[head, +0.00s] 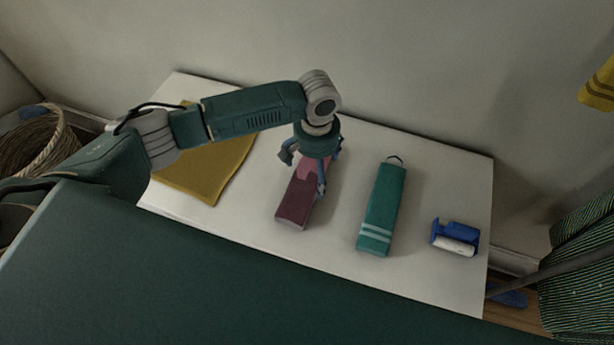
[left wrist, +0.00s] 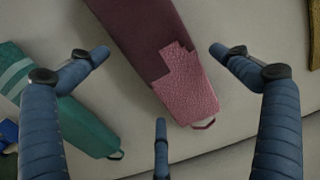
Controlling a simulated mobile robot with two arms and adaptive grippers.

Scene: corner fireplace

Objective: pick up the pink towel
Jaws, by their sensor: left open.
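The pink towel (head: 294,205) lies folded long and narrow on the white table, dark maroon with a lighter pink patch and a small loop at its far end. In the left wrist view the towel (left wrist: 140,30) runs between my fingers, its pink end nearest. My left gripper (head: 304,172) is over the towel's far half with its fingers spread and open, pointing down. The left gripper's fingers (left wrist: 160,70) stand on both sides of the towel, with a third beyond its looped end. I cannot tell whether they touch it. My right gripper is not in view.
On the white table (head: 340,255), a teal towel (head: 382,210) lies just right, then a blue object with a white roll (head: 456,238). A mustard cloth (head: 205,170) lies left under my arm. A wicker basket (head: 35,140) stands left. A wall is behind the table.

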